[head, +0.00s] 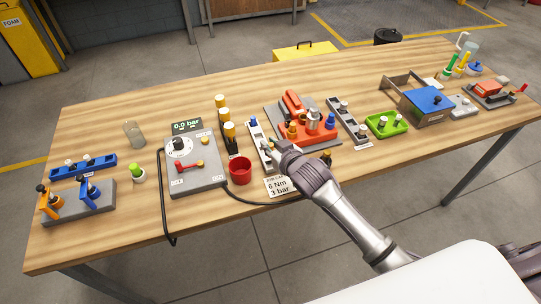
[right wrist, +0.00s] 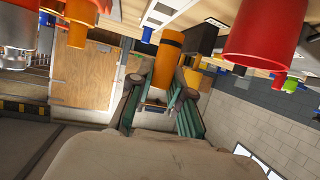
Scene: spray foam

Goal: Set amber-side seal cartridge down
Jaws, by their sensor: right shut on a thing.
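My right gripper (head: 284,147) reaches in from the lower right, over the front middle of the table by a narrow grey holder strip (head: 260,146). In the right wrist view its fingers (right wrist: 162,82) are closed around an amber cylinder with a dark band, the seal cartridge (right wrist: 166,64). In the head view the gripper largely hides the cartridge, and I cannot tell whether its end touches the strip. Similar amber cylinders (head: 224,115) stand in a row left of the strip. My left gripper is not in view.
A red cup (head: 240,171) stands just left of my gripper and looms close in the right wrist view (right wrist: 265,32). A grey pressure box (head: 194,165) is further left. A red fixture (head: 306,130) stands behind my gripper.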

